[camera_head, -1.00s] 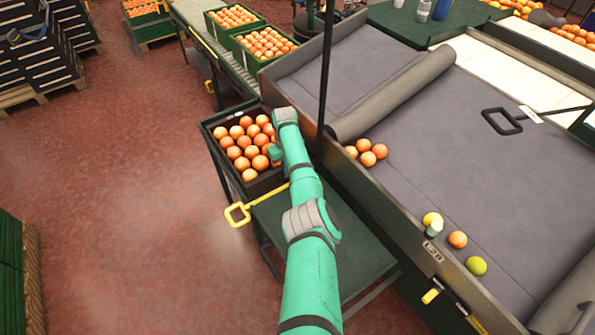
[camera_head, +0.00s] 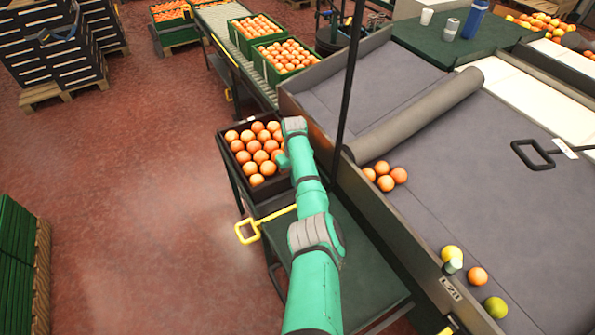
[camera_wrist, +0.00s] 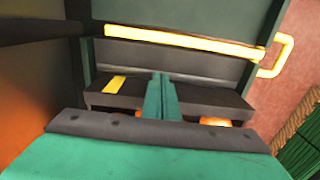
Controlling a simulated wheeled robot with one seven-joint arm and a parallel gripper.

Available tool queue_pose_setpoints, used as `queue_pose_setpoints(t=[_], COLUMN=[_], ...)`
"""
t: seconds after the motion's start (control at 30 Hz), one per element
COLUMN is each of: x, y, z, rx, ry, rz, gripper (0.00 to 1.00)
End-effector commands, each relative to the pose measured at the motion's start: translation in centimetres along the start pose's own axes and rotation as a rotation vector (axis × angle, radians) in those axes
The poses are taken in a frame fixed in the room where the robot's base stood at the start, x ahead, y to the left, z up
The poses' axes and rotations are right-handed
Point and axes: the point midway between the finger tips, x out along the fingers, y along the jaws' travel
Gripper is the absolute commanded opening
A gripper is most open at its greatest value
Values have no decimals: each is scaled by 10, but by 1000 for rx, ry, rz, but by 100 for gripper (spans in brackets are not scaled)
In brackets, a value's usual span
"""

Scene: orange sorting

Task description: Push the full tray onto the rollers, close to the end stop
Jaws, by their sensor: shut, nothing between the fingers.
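The full tray, a dark box of oranges (camera_head: 268,187), stands on the upper deck of a dark green cart (camera_head: 350,270), left of the grey sorting table. The rollers (camera_head: 238,65) run behind it at the upper left and carry two green crates. The end stop cannot be made out. My gripper (camera_head: 283,160) is at the tray's right near side, mostly hidden by my wrist. In the wrist view its fingers (camera_wrist: 160,95) are shut and empty, close against a dark wall with a yellow label (camera_wrist: 115,84); contact is unclear.
A yellow handle (camera_head: 247,232) sticks out left of the cart. The sorting table (camera_head: 440,190) and an upright black pole (camera_head: 347,90) stand close right of my arm. Loose fruit lies on the table. The red floor at left is open.

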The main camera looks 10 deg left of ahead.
Motion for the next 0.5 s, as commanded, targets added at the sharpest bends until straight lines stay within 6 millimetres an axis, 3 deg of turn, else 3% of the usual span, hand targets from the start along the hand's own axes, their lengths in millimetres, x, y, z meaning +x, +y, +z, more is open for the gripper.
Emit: queue_pose_setpoints(t=[0.2, 0.5], x=[1, -62], y=[-1, 0], z=[21, 20], rx=[-5, -5], ry=[2, 3], rz=[-2, 0], gripper=[0, 0])
